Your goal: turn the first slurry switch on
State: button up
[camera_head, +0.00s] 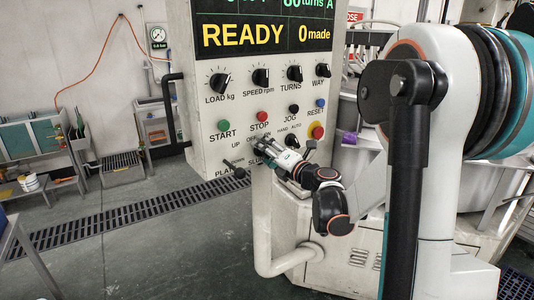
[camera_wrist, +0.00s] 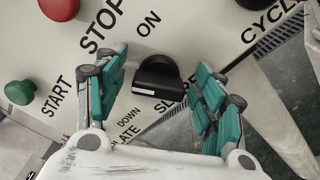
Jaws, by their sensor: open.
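The slurry switch, a black knob with a raised grip bar (camera_wrist: 155,84), is on the cream control panel (camera_wrist: 180,25). The word ON stands above it and part of SLURRY below it in the wrist view. My gripper (camera_wrist: 158,82) is open, with teal-padded fingers on both sides of the knob. I cannot tell whether they touch it. In the head view my gripper (camera_head: 268,150) is at the lower part of the panel and covers the knob.
A green START button (camera_head: 223,125) and red STOP button (camera_head: 262,116) are above my gripper. A black plate lever (camera_head: 236,171) sticks out at lower left. A display reads READY, 0 made.

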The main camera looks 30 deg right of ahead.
jog(key=c, duration=1.1)
jog(key=shift+o, duration=0.2)
jog(key=m, duration=0.6)
jog(key=shift+f+m, duration=0.2)
jog(key=shift+m, duration=0.1)
jog(key=m, duration=0.5)
jog(key=shift+f, duration=0.15)
jog(key=shift+m, duration=0.3)
jog(key=o, duration=1.1)
jog(key=shift+c, duration=0.2)
